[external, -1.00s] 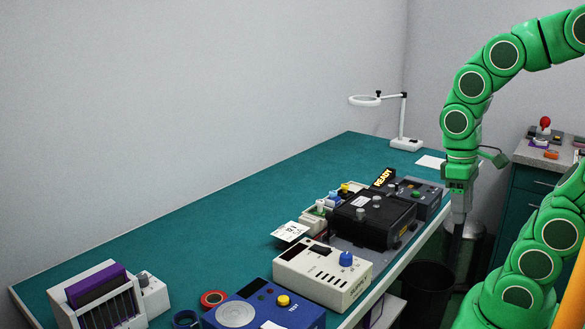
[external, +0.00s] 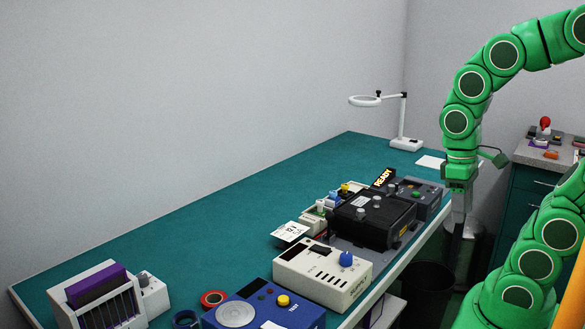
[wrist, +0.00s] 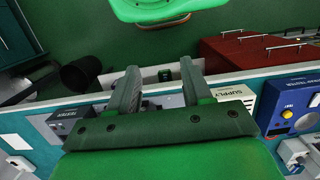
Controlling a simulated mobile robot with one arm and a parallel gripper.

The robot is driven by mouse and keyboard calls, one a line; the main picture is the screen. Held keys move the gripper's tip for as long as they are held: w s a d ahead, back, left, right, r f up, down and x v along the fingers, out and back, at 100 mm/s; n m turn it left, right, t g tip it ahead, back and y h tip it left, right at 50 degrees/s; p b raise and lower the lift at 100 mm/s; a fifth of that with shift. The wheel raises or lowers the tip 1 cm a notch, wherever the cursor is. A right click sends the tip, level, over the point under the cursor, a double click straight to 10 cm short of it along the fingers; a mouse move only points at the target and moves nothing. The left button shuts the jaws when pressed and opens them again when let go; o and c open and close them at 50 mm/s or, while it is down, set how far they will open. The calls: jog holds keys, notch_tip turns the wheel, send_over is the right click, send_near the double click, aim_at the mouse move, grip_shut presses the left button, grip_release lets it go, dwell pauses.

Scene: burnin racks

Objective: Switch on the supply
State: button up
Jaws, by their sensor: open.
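The supply, a cream box (external: 322,272) with a blue knob (external: 346,259) and a dark switch (external: 320,250) on top, stands near the bench's front edge in the external view. I cannot tell the switch's position. In the wrist view the supply's labelled side (wrist: 240,93) shows just right of my fingers, partly hidden by my gripper. My gripper (external: 459,222) points down off the bench's front edge, beyond and to the right of the supply, apart from it. In the wrist view my gripper (wrist: 160,82) has its fingers spread with nothing held.
A blue tester (external: 262,308) with a yellow button stands nearer the camera. A dark bin (external: 428,285) is on the floor.

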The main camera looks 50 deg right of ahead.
jog(key=shift+w+a+r+n, duration=0.15)
jog(key=shift+w+n, duration=0.15)
jog(key=shift+w, duration=0.15)
jog(key=c, duration=0.5)
jog(key=w+a+r+n, duration=0.1)
jog(key=w+n, duration=0.2)
jog(key=w, duration=0.2)
jog(key=w+a+r+n, duration=0.1)
jog(key=w+a+n, duration=0.1)
jog(key=w, duration=0.3)
jog(key=w+a+n, duration=0.1)
jog(key=w+n, duration=0.3)
jog(key=shift+w+a+r, duration=0.35)
jog(key=shift+w+r, duration=0.05)
grip_shut()
jog(key=w+a+n, duration=0.3)
jog(key=w+n, duration=0.1)
jog(key=w, duration=0.3)
jog(key=w+a+f+n, duration=0.1)
jog(key=w+a+n, duration=0.3)
jog(key=w, duration=0.2)
jog(key=shift+w+a+f, duration=0.15)
jog(key=shift+w, duration=0.2)
